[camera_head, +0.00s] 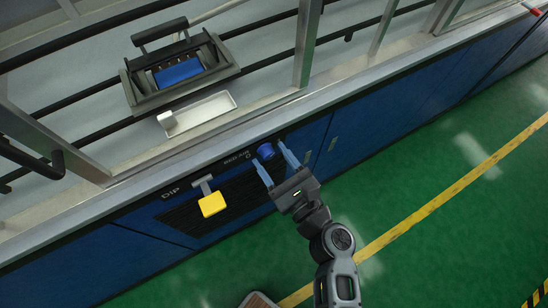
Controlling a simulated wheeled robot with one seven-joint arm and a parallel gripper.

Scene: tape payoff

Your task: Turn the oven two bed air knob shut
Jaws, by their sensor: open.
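A small round blue knob (265,151) sits on the upper part of the dark blue cabinet front, beside small white lettering that is too blurred to read in full. My gripper (272,166) is open, with its two light blue fingers on either side of the knob. The fingertips are close to the knob; I cannot tell whether they touch it. The knob's pointer or marking is not clear, so its setting cannot be read.
A yellow tag (212,204) hangs from a grey bracket left of the knob, near the lettering "DIP". A metal ledge (140,185) runs above the cabinet. A white tray (200,113) and a dark fixture (180,70) stand behind it. Green floor (440,200) is open at right.

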